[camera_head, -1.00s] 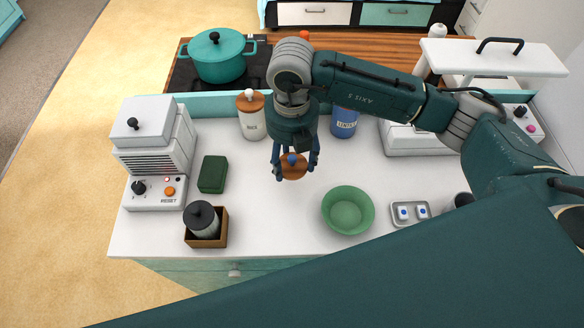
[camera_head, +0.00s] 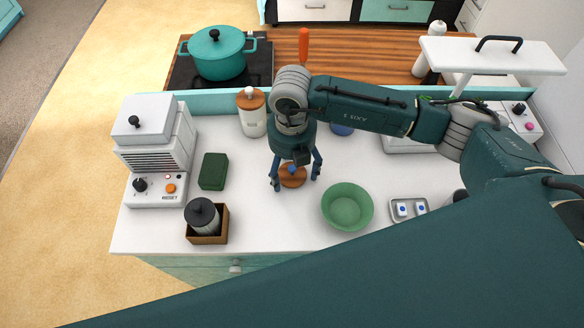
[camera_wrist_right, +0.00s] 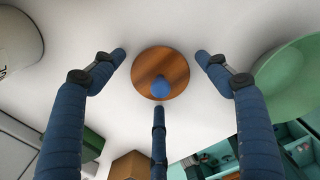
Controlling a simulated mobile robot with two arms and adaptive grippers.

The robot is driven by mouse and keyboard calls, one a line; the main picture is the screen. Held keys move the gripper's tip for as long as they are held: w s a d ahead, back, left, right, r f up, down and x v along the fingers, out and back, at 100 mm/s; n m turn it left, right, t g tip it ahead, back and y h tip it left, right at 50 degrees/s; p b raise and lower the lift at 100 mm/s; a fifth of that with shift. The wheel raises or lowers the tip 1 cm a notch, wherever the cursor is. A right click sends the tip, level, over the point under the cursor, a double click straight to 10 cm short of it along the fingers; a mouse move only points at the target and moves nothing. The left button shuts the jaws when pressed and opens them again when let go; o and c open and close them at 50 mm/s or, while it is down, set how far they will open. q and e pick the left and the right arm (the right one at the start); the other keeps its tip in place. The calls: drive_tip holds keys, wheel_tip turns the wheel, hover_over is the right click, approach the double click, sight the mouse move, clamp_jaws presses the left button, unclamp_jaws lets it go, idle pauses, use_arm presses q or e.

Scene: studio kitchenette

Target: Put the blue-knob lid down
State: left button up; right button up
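The blue-knob lid (camera_head: 291,181), a round wooden disc with a blue knob, lies flat on the white counter (camera_head: 340,232). The lid also shows in the right wrist view (camera_wrist_right: 176,68), with its blue knob (camera_wrist_right: 160,88) on top. My right gripper (camera_head: 295,183) is above the lid, its fingers spread wide around it. In the right wrist view, the fingers stand apart from the disc and knob, and nothing is held. A blue canister (camera_head: 341,130) behind is mostly hidden by my right arm. My left gripper is not in view.
A green bowl (camera_head: 347,222) stands right of the lid, and a dark green box (camera_head: 213,172) left. A white canister (camera_head: 252,122) with a white-knobbed wooden lid stands behind. A wooden box (camera_head: 207,239) holds a dark-topped jar. Counter in front of the lid is clear.

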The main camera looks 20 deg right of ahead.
sight(292, 168)
drive_tip(key=shift+r+p, duration=0.3)
drive_tip(key=shift+w+r+b, duration=0.1)
drive_tip(key=shift+r+b, duration=0.2)
drive_tip(key=shift+b, duration=0.1)
wheel_tip(292, 168, up, 11)
drive_tip(key=b, duration=0.2)
drive_tip(key=shift+b, duration=0.35)
